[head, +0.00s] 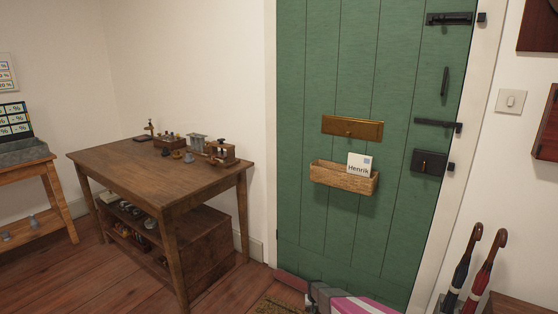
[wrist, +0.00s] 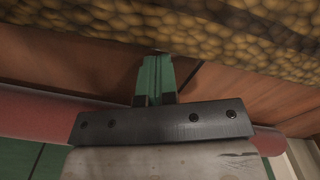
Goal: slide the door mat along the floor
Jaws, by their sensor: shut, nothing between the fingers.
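The door mat (head: 277,306) is brown and coarse. Only a corner of it shows at the bottom edge of the head view. In the wrist view the mat (wrist: 220,35) fills the top, with its near edge running across the floorboards. My gripper (wrist: 157,56) has green fingers that are shut with nothing between them. Its fingertips are low over the floor at the mat's edge. I cannot tell whether they touch it. In the head view part of my arm shows at the bottom, and the fingertips are hidden.
A dark red draught roll (wrist: 40,112) lies along the floor by the green door (head: 330,90); it also shows in the head view (head: 291,281). A wooden workbench (head: 120,160) stands left. Umbrellas (head: 470,270) stand at right. Floorboards (head: 60,270) are bare at left.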

